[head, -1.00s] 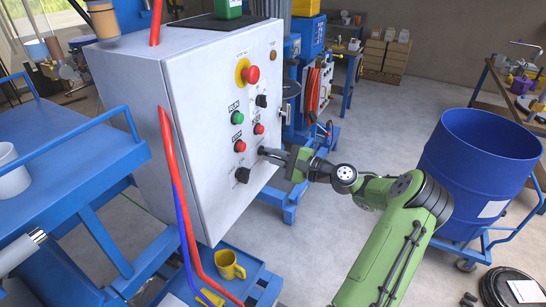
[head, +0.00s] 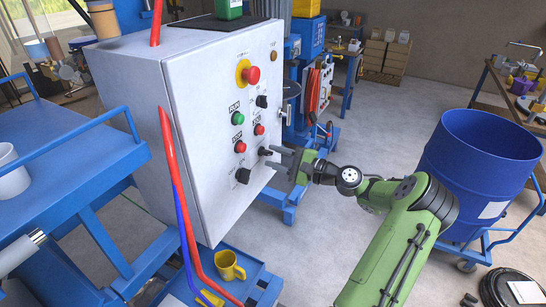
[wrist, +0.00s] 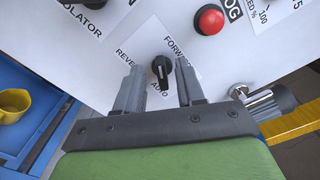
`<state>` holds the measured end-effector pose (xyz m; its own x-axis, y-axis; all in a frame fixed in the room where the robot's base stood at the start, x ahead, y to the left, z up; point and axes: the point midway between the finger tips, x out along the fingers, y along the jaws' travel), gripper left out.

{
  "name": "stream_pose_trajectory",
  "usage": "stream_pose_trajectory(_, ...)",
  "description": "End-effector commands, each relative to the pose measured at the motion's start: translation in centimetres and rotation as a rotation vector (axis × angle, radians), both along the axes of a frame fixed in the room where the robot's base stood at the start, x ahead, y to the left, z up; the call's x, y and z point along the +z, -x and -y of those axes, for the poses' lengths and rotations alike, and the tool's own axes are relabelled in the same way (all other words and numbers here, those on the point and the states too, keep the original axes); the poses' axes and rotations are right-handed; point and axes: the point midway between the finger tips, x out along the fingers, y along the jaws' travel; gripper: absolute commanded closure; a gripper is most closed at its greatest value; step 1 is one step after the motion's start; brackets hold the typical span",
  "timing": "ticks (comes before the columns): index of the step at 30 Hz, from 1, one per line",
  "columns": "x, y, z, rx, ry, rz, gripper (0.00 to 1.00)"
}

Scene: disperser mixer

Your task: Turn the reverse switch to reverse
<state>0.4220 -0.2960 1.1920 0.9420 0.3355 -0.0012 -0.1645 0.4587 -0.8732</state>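In the head view the knob (head: 264,151) is low on the right of the grey cabinet's front. My gripper (wrist: 160,88) is open, one finger on each side of the knob, with gaps between. In the head view my gripper (head: 275,157) is just right of the knob, apart from it.
The grey control cabinet (head: 205,110) carries other controls: a red emergency button (head: 251,75), a green button (head: 238,118), red buttons and another black knob (head: 242,175). A metal latch (wrist: 262,104) is right of the gripper. A blue drum (head: 480,160) stands at right.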

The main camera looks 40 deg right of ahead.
Motion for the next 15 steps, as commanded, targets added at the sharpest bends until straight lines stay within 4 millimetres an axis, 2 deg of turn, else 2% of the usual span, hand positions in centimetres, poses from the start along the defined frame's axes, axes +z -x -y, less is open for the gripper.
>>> stream_pose_trajectory(9, -0.1, 8.3, 3.1, -0.007, 0.002, -0.001, 0.62)
stream_pose_trajectory(15, 0.0, 12.5, 4.5, -0.002, 0.0, 0.0, 0.62)
